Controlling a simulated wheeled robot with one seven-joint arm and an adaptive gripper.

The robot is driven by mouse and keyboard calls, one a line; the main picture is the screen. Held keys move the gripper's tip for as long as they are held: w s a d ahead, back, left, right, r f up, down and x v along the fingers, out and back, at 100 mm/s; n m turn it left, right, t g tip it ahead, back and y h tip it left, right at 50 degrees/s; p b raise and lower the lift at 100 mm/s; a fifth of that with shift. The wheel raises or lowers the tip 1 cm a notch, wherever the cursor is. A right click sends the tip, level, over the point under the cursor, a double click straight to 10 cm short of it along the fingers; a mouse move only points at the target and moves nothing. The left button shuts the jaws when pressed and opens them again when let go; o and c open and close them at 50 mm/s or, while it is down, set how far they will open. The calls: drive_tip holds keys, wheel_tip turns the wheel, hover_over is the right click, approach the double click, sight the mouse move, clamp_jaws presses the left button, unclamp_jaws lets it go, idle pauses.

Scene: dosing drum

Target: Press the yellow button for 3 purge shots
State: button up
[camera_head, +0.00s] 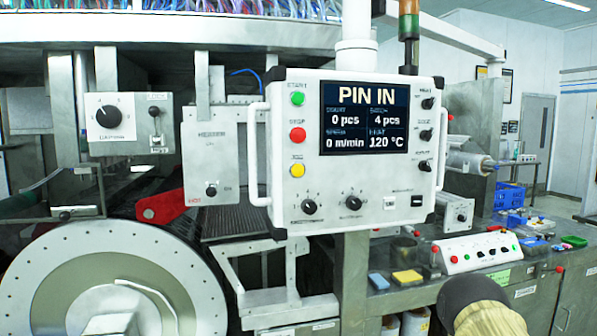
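The yellow button (297,170) sits on the left side of the white control panel (350,232), below the red STOP button (297,134) and the green START button (297,98). Nothing covers the yellow button. The panel's screen (364,118) reads "PIN IN", 0 pcs, 4 pcs, 0 m/min and 120 °C. My gripper is not in view.
Handles stand out at both panel sides, the left one (253,155) beside the buttons. A grey box with a black knob (108,116) hangs left. A large drum disc (60,285) is lower left. A dark rounded shape (470,290), unclear, is lower right.

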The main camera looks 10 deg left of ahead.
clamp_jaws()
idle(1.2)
